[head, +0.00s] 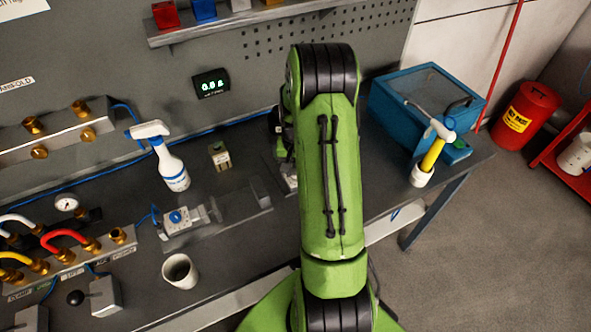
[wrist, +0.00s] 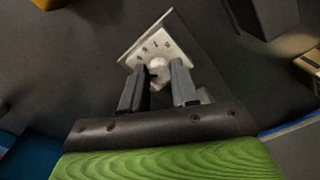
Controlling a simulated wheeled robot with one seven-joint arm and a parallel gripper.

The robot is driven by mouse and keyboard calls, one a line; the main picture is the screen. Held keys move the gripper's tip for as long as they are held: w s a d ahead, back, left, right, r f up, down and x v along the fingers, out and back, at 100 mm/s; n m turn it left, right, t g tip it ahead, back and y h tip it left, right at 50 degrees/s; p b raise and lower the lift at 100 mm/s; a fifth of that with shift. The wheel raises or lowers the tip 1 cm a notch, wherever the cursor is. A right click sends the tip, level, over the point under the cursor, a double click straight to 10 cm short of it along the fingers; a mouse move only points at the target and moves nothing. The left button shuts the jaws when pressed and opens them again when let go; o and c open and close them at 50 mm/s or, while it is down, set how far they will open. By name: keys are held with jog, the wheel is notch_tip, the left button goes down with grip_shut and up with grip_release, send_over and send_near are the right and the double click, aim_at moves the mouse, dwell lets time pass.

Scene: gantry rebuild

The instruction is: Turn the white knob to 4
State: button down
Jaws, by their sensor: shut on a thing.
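In the wrist view, my gripper (wrist: 159,84) has its two dark fingers closed on either side of a pale, whitish knob (wrist: 157,70). The knob sits at the lower part of a light metal plate (wrist: 163,39) with small dark marks on it, too small and blurred to read. The plate appears tilted in this view. I cannot tell which mark the knob points to. In the head view, my green arm covers most of my gripper, the knob and the plate.
A digital display (head: 210,83) is on the back wall.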

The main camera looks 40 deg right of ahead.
jog(key=shift+n+b, duration=0.3)
jog(key=shift+n, duration=0.8)
jog(key=c, duration=0.8)
grip_release()
jog(key=shift+c, duration=0.2)
notch_tip(320, 180, up, 16)
jog(key=p, duration=0.1)
jog(key=shift+f, duration=0.1)
